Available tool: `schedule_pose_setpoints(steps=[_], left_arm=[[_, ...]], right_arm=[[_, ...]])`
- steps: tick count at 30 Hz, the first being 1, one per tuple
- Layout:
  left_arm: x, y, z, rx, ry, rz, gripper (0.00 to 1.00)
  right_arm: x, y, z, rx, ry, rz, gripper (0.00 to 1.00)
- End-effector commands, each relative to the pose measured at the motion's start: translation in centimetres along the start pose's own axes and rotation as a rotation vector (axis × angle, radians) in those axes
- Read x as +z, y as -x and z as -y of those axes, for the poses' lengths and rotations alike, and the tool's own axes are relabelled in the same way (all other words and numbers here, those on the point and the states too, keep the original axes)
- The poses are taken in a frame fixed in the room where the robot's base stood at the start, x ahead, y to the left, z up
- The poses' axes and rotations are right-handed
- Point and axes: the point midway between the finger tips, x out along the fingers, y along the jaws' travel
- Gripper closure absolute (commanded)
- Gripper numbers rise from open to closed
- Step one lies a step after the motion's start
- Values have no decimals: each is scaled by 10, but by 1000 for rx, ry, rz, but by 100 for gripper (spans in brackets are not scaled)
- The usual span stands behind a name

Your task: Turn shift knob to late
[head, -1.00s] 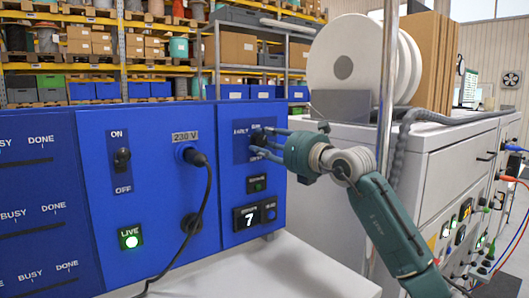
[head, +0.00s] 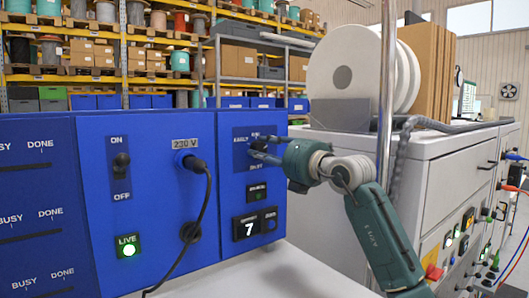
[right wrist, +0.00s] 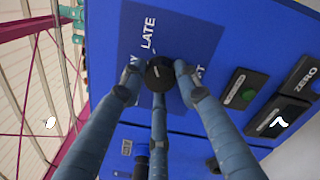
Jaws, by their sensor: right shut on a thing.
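The shift knob (right wrist: 160,73) is round and black, on a dark blue plate (right wrist: 187,32) of the blue panel. A small light mark shows on the left part of its face in the right wrist view. The word LATE is readable above it there; the other labels are partly covered by fingers. My right gripper (head: 262,150) reaches the plate from the right in the head view. Its three blue fingers are closed around the knob, with tips at its rim. In the head view the fingers hide most of the knob. My left gripper is in neither view.
The blue panel (head: 95,150) also carries an ON/OFF switch (head: 121,161), a plugged black cable (head: 205,200), a lit LIVE lamp (head: 128,246) and a display reading 7 (head: 247,229). A grey cabinet (head: 435,165) and a metal pole (head: 387,90) stand close to my right arm.

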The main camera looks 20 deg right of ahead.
Motion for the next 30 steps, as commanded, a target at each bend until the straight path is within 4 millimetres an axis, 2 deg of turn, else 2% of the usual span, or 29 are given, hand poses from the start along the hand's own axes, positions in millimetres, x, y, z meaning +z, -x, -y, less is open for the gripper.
schedule_pose_setpoints(steps=[1,7,8,10,19,22,26,30], left_arm=[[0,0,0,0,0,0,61],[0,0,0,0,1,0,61],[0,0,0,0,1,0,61],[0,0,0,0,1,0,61],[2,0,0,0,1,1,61],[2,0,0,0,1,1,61],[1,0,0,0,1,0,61],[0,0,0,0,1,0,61]], right_arm=[[-6,-1,4,-8,-5,-12,95],[-6,-2,4,-8,-5,-12,95],[-6,-2,4,-8,-5,-13,65],[-6,-2,4,-7,-4,-11,51],[-2,0,2,-3,-1,-5,50],[-1,6,2,-2,-2,-3,50],[-1,26,2,-3,1,-2,50],[-2,57,3,-5,2,-4,50]])
